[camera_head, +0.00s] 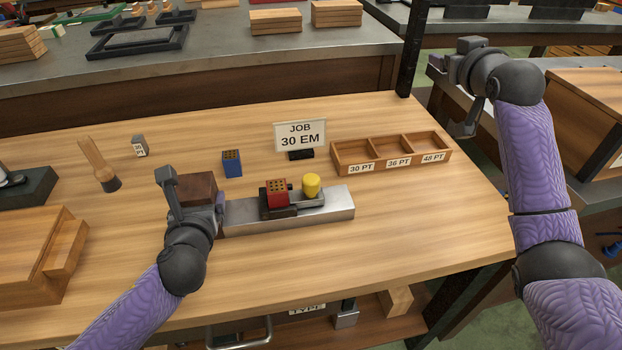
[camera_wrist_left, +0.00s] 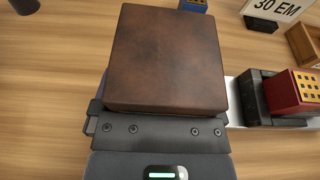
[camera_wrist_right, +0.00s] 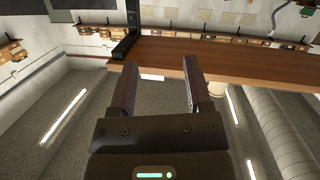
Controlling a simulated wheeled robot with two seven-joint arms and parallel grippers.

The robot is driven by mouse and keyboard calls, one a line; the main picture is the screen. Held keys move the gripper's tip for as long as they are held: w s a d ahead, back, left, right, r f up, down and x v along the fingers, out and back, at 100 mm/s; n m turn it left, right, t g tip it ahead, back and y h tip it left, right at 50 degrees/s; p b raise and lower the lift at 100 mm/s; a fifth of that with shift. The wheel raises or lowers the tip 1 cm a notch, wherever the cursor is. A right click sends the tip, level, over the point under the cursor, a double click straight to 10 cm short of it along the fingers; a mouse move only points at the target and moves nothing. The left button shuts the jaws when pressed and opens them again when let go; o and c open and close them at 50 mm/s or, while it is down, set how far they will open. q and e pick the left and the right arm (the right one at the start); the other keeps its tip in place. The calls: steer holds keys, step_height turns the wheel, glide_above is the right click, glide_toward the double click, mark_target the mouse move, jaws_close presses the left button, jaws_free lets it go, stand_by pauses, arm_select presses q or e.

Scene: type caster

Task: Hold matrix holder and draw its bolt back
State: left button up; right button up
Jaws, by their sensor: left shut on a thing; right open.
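The matrix holder appears to be the long steel bar (camera_head: 337,205) lying on the bench, with a brown block (camera_head: 197,186) at its left end. On the bar sit a red block with holes (camera_head: 277,193) and a yellow knob (camera_head: 311,185), which may be the bolt. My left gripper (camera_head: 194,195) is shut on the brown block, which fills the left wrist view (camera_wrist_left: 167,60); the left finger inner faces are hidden. My right gripper (camera_head: 456,95) is open and empty, raised beyond the bench's right edge. Its two fingers show apart in the right wrist view (camera_wrist_right: 160,85).
A blue block with holes (camera_head: 232,163), a "JOB 30 EM" sign (camera_head: 300,136) and a three-compartment tray (camera_head: 391,165) stand behind the bar. A wooden-handled tool (camera_head: 98,163) and a small grey block (camera_head: 140,146) are at left. Bench right of the bar is clear.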

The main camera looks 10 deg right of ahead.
steer(key=a+f+g+y, duration=0.3)
steer(key=a, duration=0.7)
steer(key=n+g, duration=0.3)
steer(key=g, duration=0.5)
glide_toward(311, 179)
steer(key=x, duration=1)
steer(key=shift+f, duration=0.1)
steer(key=shift+w+f, duration=0.1)
steer(key=shift+f, duration=0.15)
steer(key=shift+c, duration=0.3)
